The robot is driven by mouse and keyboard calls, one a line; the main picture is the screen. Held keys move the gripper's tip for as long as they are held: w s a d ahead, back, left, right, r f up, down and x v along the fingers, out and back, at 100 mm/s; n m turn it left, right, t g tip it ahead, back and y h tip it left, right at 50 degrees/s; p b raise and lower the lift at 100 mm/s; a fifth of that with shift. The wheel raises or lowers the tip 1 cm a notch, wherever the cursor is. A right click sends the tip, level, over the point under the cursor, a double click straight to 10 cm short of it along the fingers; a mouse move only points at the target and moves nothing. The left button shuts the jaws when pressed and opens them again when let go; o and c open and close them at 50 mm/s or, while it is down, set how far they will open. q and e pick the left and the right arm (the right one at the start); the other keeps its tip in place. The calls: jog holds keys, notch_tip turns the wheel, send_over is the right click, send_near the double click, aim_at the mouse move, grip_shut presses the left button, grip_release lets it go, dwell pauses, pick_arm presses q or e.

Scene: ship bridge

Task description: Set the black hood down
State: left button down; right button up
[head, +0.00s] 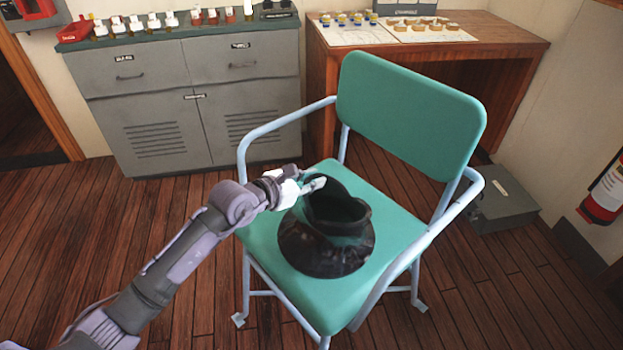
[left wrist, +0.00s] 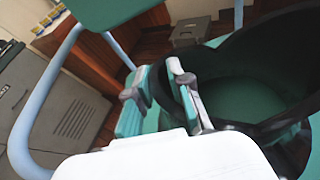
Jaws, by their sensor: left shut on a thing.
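The black hood (head: 325,250) is a dark, round, open-topped piece with a flared lower part. In the head view it is at the seat (head: 385,215) of the green chair, and I cannot tell whether it rests fully on it. My left gripper (head: 318,184) is shut on the hood's upper left rim. In the left wrist view the hood (left wrist: 215,70) fills the right side, its green-lit opening facing up, and the left gripper (left wrist: 160,90) has its fingers at the rim. The right gripper is not in view.
The chair has a green backrest (head: 410,115) and pale blue tube arms (head: 285,120) around the seat. Behind stand a grey cabinet (head: 190,100) and a wooden desk (head: 480,50). A grey box (head: 500,200) and a fire extinguisher (head: 605,190) are at the right. Seat room shows around the hood.

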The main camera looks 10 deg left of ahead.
pick_arm(q)
jog(key=c, duration=1.1)
grip_release()
jog(key=shift+o, duration=0.2)
jog(key=shift+s+a+r, duration=0.1)
jog(key=shift+s, duration=0.05)
jog(key=v, duration=1.1)
jog(key=shift+s, duration=0.35)
jog(key=shift+a+r, duration=0.1)
